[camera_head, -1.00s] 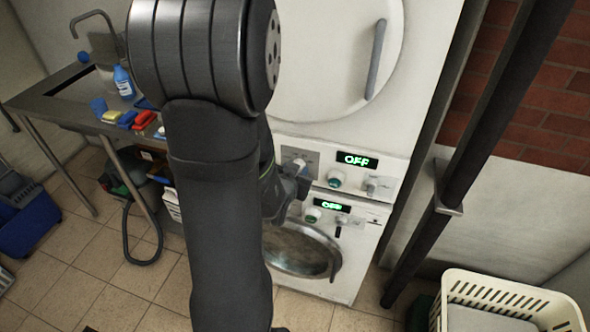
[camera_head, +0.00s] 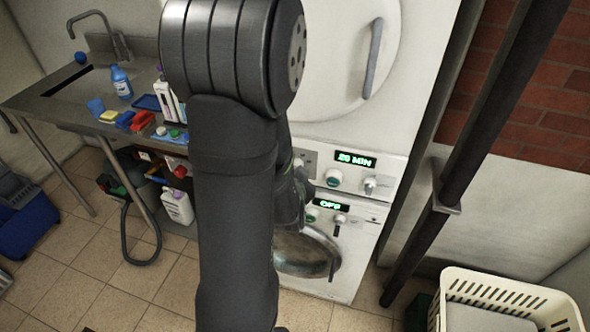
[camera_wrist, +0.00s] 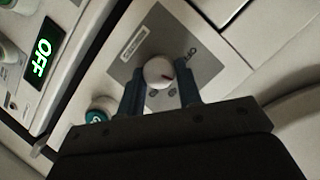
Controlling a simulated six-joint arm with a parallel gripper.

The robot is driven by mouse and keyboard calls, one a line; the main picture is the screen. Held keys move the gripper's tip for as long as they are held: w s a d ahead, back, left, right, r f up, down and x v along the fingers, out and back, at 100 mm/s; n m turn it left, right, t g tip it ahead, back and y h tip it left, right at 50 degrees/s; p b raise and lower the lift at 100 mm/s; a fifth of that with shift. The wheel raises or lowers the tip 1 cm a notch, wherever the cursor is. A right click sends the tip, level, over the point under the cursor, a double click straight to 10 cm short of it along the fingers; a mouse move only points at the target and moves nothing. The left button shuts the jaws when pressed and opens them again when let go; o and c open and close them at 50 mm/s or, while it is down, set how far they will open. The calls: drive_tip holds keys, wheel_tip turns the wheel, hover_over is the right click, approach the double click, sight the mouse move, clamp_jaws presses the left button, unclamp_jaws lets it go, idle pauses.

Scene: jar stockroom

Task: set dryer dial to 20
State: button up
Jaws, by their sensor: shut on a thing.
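The dryer is the upper white machine (camera_head: 420,100), and its green display (camera_head: 355,159) reads "20 MIN". The round white dial (camera_wrist: 158,71) has a small red mark and sits on a grey plate with printed labels. In the wrist view, my gripper (camera_wrist: 160,88) is shut on the dial, one finger on each side of it. In the head view, my arm partly hides the gripper, which is at the left part of the dryer's panel.
The lower machine's display (camera_head: 330,205) reads "OFF". A green button (camera_head: 333,178) and another knob (camera_head: 370,185) are right of the gripper. A steel sink table (camera_head: 60,110) with bottles is at left. A white basket (camera_head: 510,283) and dark pipe (camera_head: 470,150) are at right.

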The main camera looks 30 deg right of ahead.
drive_tip(key=o, duration=1)
drive_tip(key=v, duration=1.2)
drive_tip(key=shift+w, duration=0.1)
drive_tip(key=shift+x, duration=5.95)
